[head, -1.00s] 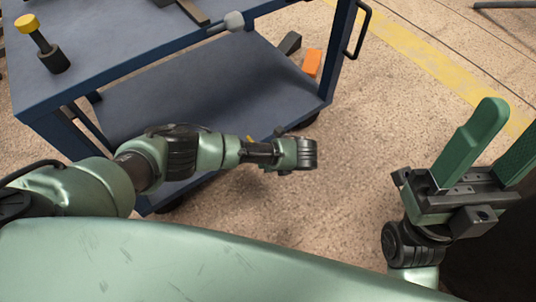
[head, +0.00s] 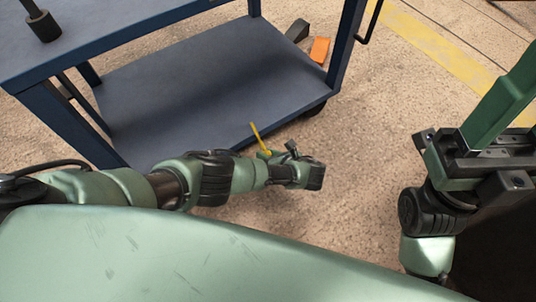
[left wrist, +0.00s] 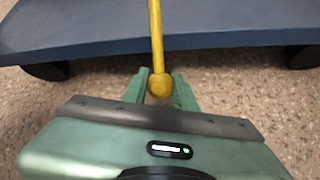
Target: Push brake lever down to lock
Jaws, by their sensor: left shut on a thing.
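A thin yellow lever (head: 258,137) with a ball end stands up beside the front edge of the blue cart's lower shelf. In the left wrist view the lever (left wrist: 156,35) runs up across the shelf edge, and its ball end (left wrist: 159,85) sits between my green fingers. My left gripper (left wrist: 160,92) is shut on this ball end. In the head view my left wrist hides the lever's lower part and most of the fingers. My right gripper (head: 518,100) is at the right edge, away from the cart, with its fingers apart and partly cut off. It holds nothing visible.
The blue cart's lower shelf (head: 190,85) is bare. A dark post (head: 40,22) stands on its upper deck at top left. An orange block (head: 319,50) and a dark piece (head: 297,31) show behind the cart. The floor between cart and right arm is free.

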